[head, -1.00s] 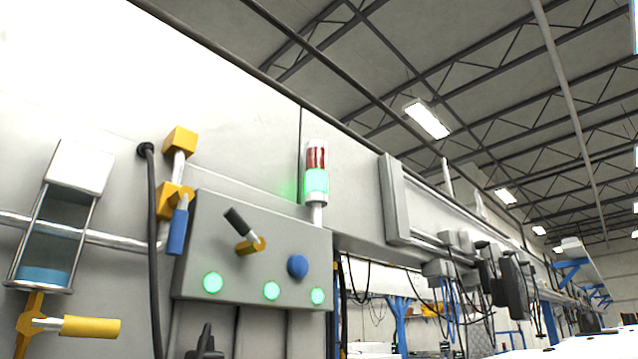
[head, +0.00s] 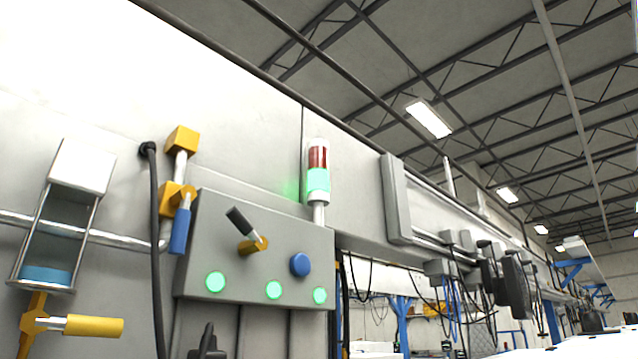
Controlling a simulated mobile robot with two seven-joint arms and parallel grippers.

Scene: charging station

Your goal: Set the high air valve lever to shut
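Two valve levers show on the wall in the head view. The higher one is a blue-handled lever (head: 180,230) on a yellow valve body (head: 173,197), set in a metal pipe below a yellow block (head: 182,140). Its blue handle hangs down, nearly in line with the vertical pipe. A lower lever with a yellow handle (head: 94,326) sticks out to the right from a yellow valve under the glass cylinder (head: 47,250), which has blue liquid at its bottom. Neither of my grippers is in view.
A grey control box (head: 255,245) right of the blue lever carries a black-handled switch (head: 242,224), a blue knob (head: 300,264) and green lit buttons. A signal tower (head: 318,175) stands above it, lit green. A black cable (head: 155,240) hangs left of the blue lever.

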